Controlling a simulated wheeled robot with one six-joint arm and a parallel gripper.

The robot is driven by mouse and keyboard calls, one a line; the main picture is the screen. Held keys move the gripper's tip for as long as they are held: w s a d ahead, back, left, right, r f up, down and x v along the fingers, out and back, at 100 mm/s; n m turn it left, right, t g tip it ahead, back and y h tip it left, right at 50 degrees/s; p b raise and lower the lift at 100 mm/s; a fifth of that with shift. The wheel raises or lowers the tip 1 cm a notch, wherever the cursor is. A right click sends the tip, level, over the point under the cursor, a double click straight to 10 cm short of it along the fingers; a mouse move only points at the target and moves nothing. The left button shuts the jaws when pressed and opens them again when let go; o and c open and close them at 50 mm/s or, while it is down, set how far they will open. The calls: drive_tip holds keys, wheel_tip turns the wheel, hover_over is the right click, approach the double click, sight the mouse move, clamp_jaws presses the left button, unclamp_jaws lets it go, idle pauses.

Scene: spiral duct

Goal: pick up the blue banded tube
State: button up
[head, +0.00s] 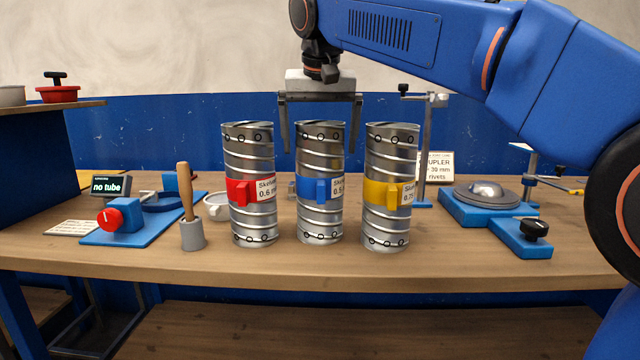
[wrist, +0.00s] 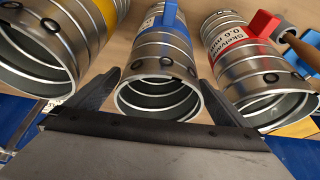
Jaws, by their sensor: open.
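The blue banded tube (head: 320,218) stands upright on the bench in the head view, between the red banded tube (head: 251,215) and the yellow banded tube (head: 386,220). It is spiral metal with a blue band and a blue block on its front. My gripper (head: 319,120) is open above it, pointing down, with one finger on each side of its top. In the wrist view my gripper's fingers (wrist: 163,90) flank the open rim of the blue banded tube (wrist: 160,65). I cannot tell whether either finger touches it.
The red and yellow banded tubes stand close on either side, leaving narrow gaps. A wooden-handled tool in a grey cup (head: 190,215) stands left of them. A blue fixture with a red knob (head: 125,220) is further left. A stand (head: 427,150) and a blue device (head: 490,205) are right.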

drive_tip(key=shift+x, duration=0.85)
drive_tip(key=c, duration=1.8)
drive_tip(key=shift+r, duration=0.15)
